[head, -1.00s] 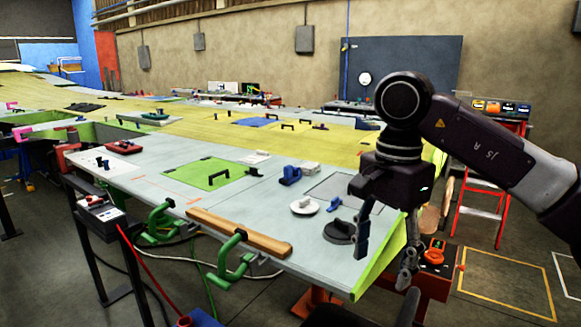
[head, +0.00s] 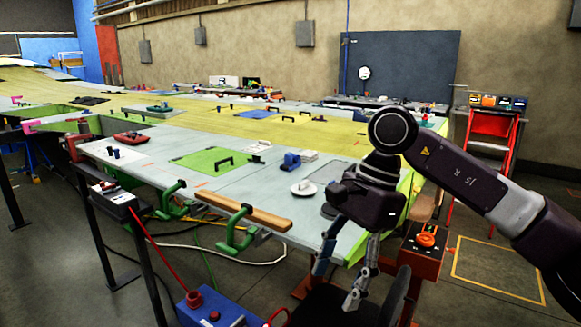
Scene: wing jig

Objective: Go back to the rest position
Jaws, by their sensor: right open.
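My right gripper (head: 338,282) hangs on the dark right arm, which comes in from the right edge. Its fingers point down and stand apart with nothing between them. In the picture it overlaps the near right corner of the wing panel (head: 215,185) and the floor in front of it. Whether it touches the panel edge cannot be told, but the fingertips appear in front of it. My left gripper and left arm are not in view.
Green clamps (head: 236,232) and a wooden bar (head: 243,215) line the panel's near edge. A white disc (head: 303,189) lies near the gripper. A red stand with an orange button (head: 426,241) is at its right. A blue box (head: 215,312) and cables are below.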

